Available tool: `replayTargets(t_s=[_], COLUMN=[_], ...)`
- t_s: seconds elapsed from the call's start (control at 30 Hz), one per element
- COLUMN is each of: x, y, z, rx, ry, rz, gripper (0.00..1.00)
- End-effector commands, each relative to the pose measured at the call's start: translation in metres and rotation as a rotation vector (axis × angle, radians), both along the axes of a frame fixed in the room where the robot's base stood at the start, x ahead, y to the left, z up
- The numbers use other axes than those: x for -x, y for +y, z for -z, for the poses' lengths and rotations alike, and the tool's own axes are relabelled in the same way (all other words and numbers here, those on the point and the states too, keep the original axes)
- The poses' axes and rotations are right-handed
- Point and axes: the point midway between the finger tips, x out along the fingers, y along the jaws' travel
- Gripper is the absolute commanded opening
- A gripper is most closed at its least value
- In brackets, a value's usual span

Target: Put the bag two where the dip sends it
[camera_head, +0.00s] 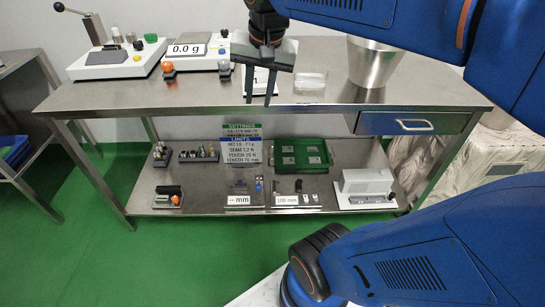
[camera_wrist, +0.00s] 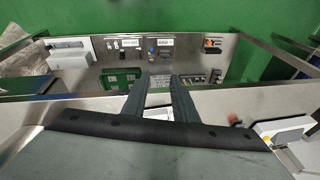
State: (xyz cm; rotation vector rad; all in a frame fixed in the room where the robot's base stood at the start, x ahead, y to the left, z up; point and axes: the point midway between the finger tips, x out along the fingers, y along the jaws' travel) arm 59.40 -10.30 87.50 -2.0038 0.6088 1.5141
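My gripper (camera_head: 259,100) hangs over the middle of the steel bench, fingers pointing down. Its fingers are apart with nothing seen between them; the wrist view also shows the open gripper (camera_wrist: 161,78). A white card (camera_head: 259,83) stands behind the fingers, partly hidden, its mark unreadable. A clear shallow dish (camera_head: 311,80) sits right of the gripper; I cannot tell what it holds. A green tray (camera_head: 299,143) with several pale items lies on the lower shelf; it also shows in the wrist view (camera_wrist: 119,80). I cannot tell which item, if any, is bag two.
A metal bucket (camera_head: 373,65) stands right of the dish. A scale (camera_head: 197,51) reading 0.0 g and a white lever machine (camera_head: 117,58) stand left. A settings sign (camera_head: 242,143), small gauges (camera_head: 241,197) and a white device (camera_head: 365,187) are below. My arm fills the upper right.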

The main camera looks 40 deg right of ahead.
Motion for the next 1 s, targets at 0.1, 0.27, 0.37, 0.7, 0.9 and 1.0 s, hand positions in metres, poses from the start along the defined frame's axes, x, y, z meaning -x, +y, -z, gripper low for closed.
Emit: replayTargets(t_s=[0.1,0.27,0.37,0.7,0.9,1.0], x=[0.034,0.071,0.087,0.104,0.104,0.104], y=[0.013,0.025,0.029,0.034,0.034,0.034], z=[0.03,0.07,0.09,0.114,0.113,0.113], rx=[0.052,0.13,0.17,0.221,0.22,0.22], ry=[-0.037,-0.085,-0.107,-0.131,-0.131,-0.131], rz=[-0.196,-0.446,-0.567,-0.703,-0.701,-0.7], gripper=[0.26,0.26,0.26,0.26,0.26,0.26])
